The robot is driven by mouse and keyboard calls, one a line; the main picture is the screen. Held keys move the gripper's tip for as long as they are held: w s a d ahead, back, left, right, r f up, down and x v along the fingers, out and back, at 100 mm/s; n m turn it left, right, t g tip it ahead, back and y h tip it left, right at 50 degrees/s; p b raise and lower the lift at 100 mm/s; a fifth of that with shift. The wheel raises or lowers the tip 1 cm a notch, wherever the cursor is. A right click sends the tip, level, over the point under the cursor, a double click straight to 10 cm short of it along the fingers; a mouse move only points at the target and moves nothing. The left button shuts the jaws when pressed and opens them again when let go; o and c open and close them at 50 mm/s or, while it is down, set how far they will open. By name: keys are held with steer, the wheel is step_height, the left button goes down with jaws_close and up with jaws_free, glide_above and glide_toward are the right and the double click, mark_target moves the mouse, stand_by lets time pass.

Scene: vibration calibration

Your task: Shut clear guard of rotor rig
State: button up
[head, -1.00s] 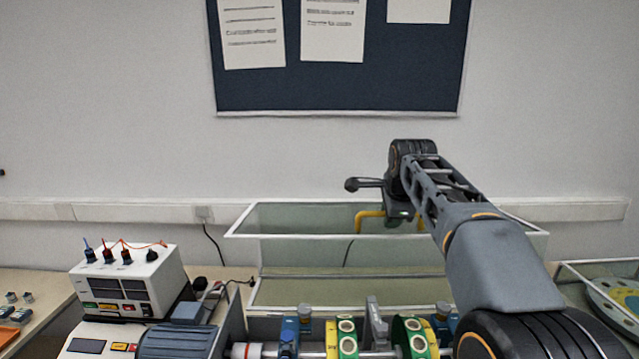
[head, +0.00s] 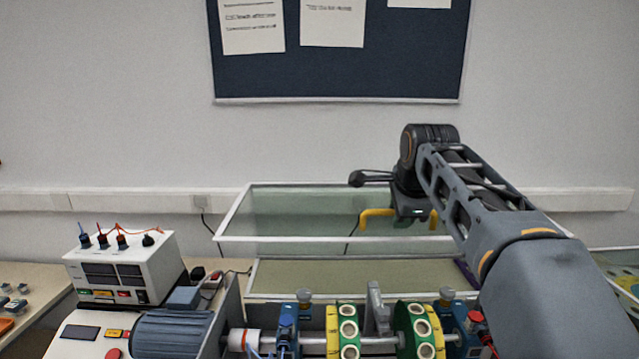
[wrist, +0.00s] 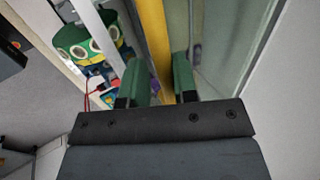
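The clear guard (head: 285,215) of the rotor rig is a pale-framed, see-through cover. In the head view it stands raised and tilted behind and above the rotor shaft and its green and yellow discs (head: 348,330). Its yellow handle (head: 376,213) shows at the right part of the guard. My gripper (head: 412,218) is at this handle, partly hidden by my arm. In the wrist view the yellow handle (wrist: 156,40) runs between the two green fingers of my gripper (wrist: 160,82).
A white control box (head: 125,270) with cables stands left of the rig, beside a grey motor (head: 172,333). A tray with a yellow and green item (head: 625,285) lies at the far right. A blue notice board (head: 340,75) hangs on the wall behind.

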mark_target(402, 238)
steer(key=shift+s+f+b, duration=0.25)
steer(key=shift+s+b, duration=0.15)
steer(key=shift+s, duration=0.5)
steer(key=shift+s+f+b, duration=0.25)
steer(key=shift+s+b, duration=0.25)
steer(key=shift+s+f+b, duration=0.25)
steer(key=shift+s+b, duration=0.2)
steer(key=shift+s+f+b, duration=0.2)
steer(key=shift+s+b, duration=0.2)
steer(key=shift+s, duration=0.2)
steer(key=shift+s+f+b, duration=0.2)
steer(key=shift+s+b, duration=0.2)
steer(key=shift+s, duration=0.2)
steer(key=shift+s+f+b, duration=0.4)
steer(key=shift+s+b, duration=0.15)
steer(key=shift+s, duration=0.1)
steer(key=shift+s+f+b, duration=0.35)
steer(key=shift+s+b, duration=0.25)
steer(key=shift+s, duration=0.1)
steer(key=shift+s+f+b, duration=0.4)
steer(key=shift+s+b, duration=0.15)
steer(key=shift+s, duration=0.1)
steer(key=shift+s+f, duration=0.1)
